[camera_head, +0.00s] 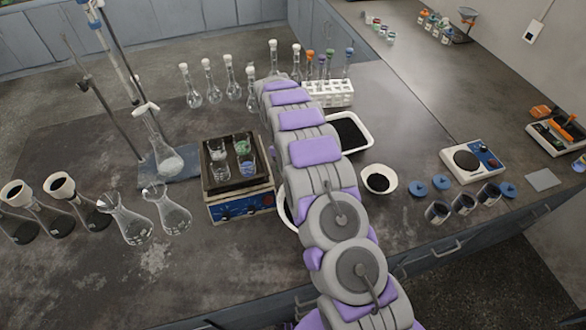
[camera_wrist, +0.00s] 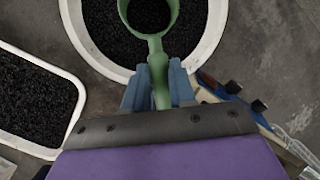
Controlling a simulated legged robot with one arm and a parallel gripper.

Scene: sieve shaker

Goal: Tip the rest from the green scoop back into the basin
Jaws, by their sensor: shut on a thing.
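The green scoop (camera_wrist: 155,45) is held by its handle between the blue fingers of my gripper (camera_wrist: 159,78). Its bowl shows at the top of the wrist view, with dark grains inside. The scoop is over the white round basin (camera_wrist: 73,28), which holds black grains. I cannot tell how high the scoop is above them. In the head view only a sliver of the basin's rim (camera_head: 283,212) shows beside my arm. My arm hides the gripper and scoop in that view.
A white tray of black grains (camera_wrist: 72,128) lies left of the basin in the wrist view. The sieve shaker (camera_head: 240,205) with glass beakers stands left of my arm. A small white bowl (camera_head: 392,182) and several dark cups stand to the right. Flasks crowd the table's left side.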

